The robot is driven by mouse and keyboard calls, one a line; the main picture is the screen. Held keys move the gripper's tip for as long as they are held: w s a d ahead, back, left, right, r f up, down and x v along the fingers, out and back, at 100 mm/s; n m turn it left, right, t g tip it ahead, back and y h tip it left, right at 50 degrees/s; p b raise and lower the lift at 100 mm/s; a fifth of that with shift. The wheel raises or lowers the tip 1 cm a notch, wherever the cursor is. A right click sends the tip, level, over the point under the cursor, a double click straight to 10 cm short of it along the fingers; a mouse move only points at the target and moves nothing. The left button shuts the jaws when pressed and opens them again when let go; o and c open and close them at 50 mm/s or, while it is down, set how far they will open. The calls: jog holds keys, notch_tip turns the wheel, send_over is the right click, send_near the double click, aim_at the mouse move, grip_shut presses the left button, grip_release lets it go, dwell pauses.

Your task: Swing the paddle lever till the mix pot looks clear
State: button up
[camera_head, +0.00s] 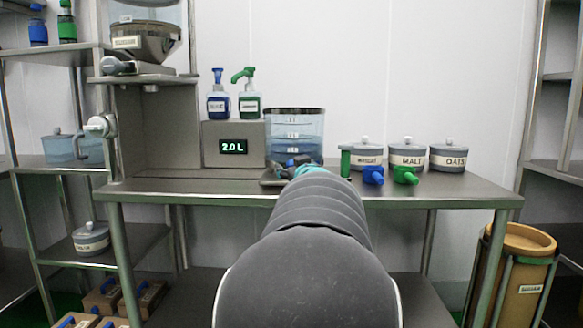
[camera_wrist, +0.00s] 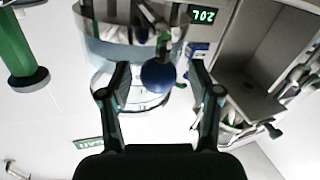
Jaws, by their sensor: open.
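The mix pot (camera_head: 295,125) is a see-through vessel with a dark rim and level marks, standing on the table beside the display box. Its contents look pale blue in the head view; my arm hides its lower front. In the wrist view the pot (camera_wrist: 105,52) appears upside down. A dark blue ball knob (camera_wrist: 158,77), apparently the paddle lever's end, shows in front of the pot. My gripper (camera_wrist: 161,72) is open, with one finger on each side of the knob. I cannot tell whether either finger touches it. In the head view my arm mostly hides my gripper (camera_head: 297,166).
The display box (camera_head: 235,144) reads 2.0 L, with blue and green pump bottles (camera_head: 249,105) on top. Lidded pots, including MALT (camera_head: 407,154), stand to the right, with blue and green handled items before them. The table's right end (camera_head: 490,190) is bare.

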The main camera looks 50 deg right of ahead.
jog(key=v, duration=1)
jog(key=shift+s+a, duration=0.2)
jog(key=shift+s, duration=0.05)
